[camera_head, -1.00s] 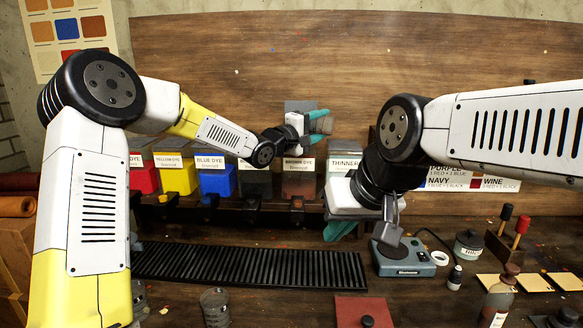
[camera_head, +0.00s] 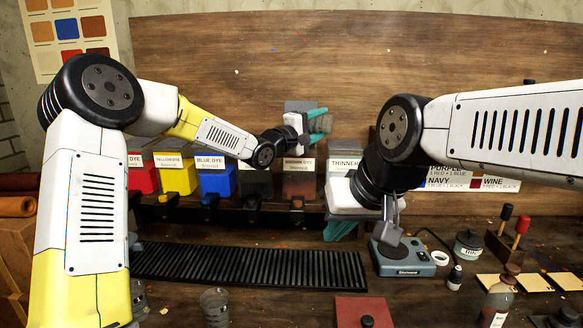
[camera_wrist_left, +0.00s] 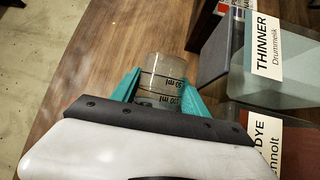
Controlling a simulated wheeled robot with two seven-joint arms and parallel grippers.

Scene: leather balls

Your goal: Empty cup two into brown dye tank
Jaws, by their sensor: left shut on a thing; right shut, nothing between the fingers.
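My left gripper (camera_head: 318,124) is raised above the brown dye tank (camera_head: 299,186). Its teal fingers are shut on a clear cup with ml marks; the cup shows best in the left wrist view (camera_wrist_left: 163,78). The fingers sit one above the other in the head view, and the cup looks rolled onto its side. Whether liquid remains in it is hard to tell. A tank label ending in "DYE" (camera_wrist_left: 268,148) shows at the right of the wrist view. My right gripper (camera_head: 340,230) is shut and empty, lower down by the shelf's right end.
The thinner tank (camera_head: 345,165) stands right of the brown one; blue (camera_head: 217,182), yellow (camera_head: 176,179) and red tanks stand left. A black slatted rack (camera_head: 250,268), another clear cup (camera_head: 215,305) and a blue-grey device (camera_head: 405,262) lie in front.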

